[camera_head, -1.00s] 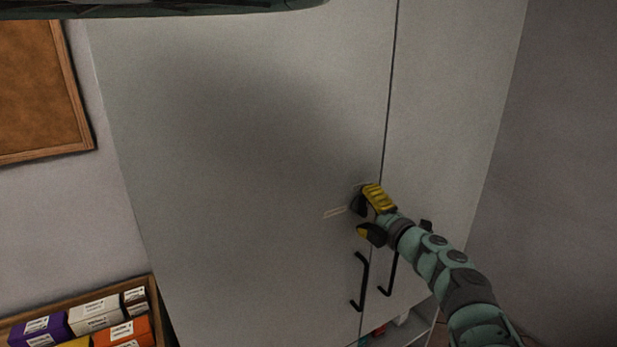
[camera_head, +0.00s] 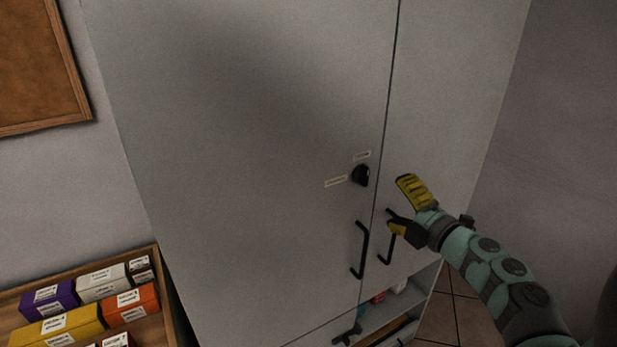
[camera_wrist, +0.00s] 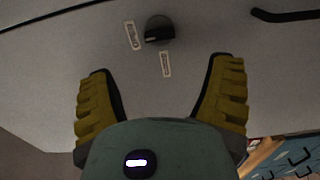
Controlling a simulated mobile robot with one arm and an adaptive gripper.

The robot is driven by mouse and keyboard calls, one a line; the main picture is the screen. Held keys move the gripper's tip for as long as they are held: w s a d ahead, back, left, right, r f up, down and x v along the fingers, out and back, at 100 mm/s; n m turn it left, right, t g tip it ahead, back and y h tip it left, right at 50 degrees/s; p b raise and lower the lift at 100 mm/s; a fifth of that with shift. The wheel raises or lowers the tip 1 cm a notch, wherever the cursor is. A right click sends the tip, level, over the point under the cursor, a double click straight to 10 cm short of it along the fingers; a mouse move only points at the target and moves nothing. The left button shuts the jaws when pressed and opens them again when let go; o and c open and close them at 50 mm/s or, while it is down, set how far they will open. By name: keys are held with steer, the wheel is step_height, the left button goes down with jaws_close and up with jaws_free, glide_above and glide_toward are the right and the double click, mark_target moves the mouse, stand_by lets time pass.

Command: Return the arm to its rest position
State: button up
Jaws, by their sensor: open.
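My gripper (camera_head: 400,205) is open and empty, with yellow ribbed fingers. In the head view it is in front of the right door of a grey cabinet (camera_head: 250,130), to the right of a black knob (camera_head: 361,175). The wrist view shows both fingers of the gripper (camera_wrist: 160,95) spread apart, with the black knob (camera_wrist: 159,29) beyond them, clear of both. Small labels sit beside the knob, too small to read. My arm reaches in from the lower right and hides part of the right door.
Two black handles, left (camera_head: 361,250) and right (camera_head: 388,240), stick out from the doors. The right handle is close to my gripper in the picture. An open shelf (camera_head: 385,318) lies below. A wooden tray (camera_head: 167,290) of boxes stands lower left; a corkboard (camera_head: 40,65) hangs above it.

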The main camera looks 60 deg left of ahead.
steer(key=shift+d, duration=0.95)
